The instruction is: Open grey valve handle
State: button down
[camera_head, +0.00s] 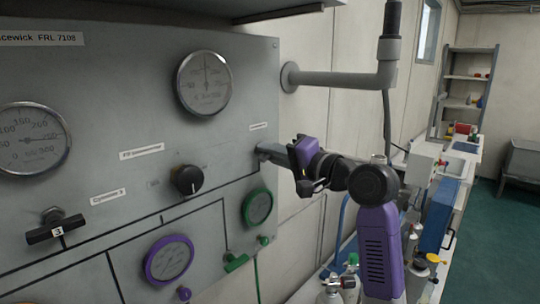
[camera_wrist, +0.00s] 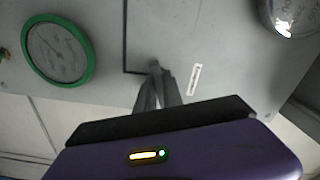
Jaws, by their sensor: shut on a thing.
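The grey valve handle (camera_head: 265,149) is at the right edge of the grey panel, below a small white label. It is small and mostly hidden by my gripper, so its turned angle is hard to tell. My gripper (camera_head: 276,153) reaches in from the right and is shut on the handle. In the wrist view my gripper's grey fingers (camera_wrist: 157,88) come together at the panel face, at the corner of a black line. They cover most of the handle there.
A large gauge (camera_head: 204,83) is above and left of my gripper. A black knob (camera_head: 188,180) is to the left, and a green-rimmed gauge (camera_head: 257,208) is just below. A green handle (camera_head: 236,262) is lower down. A grey pipe (camera_head: 335,78) juts out above my arm.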

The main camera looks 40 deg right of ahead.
jog(key=n+b, duration=0.1)
jog(key=n, duration=0.2)
jog(key=n+b, duration=0.1)
jog(key=n, duration=0.2)
jog(key=shift+f+n, duration=0.2)
jog(key=shift+n, duration=0.1)
jog(key=n+b, duration=0.3)
jog(key=n, duration=0.2)
jog(key=shift+r, duration=0.1)
dwell(0.3)
jog(key=c, duration=1.5)
grip_release()
jog(key=shift+s, duration=0.15)
jog(key=s+b, duration=0.1)
jog(key=s, duration=0.6)
jog(key=shift+s+d+b, duration=0.15)
jog(key=shift+s+b, duration=0.15)
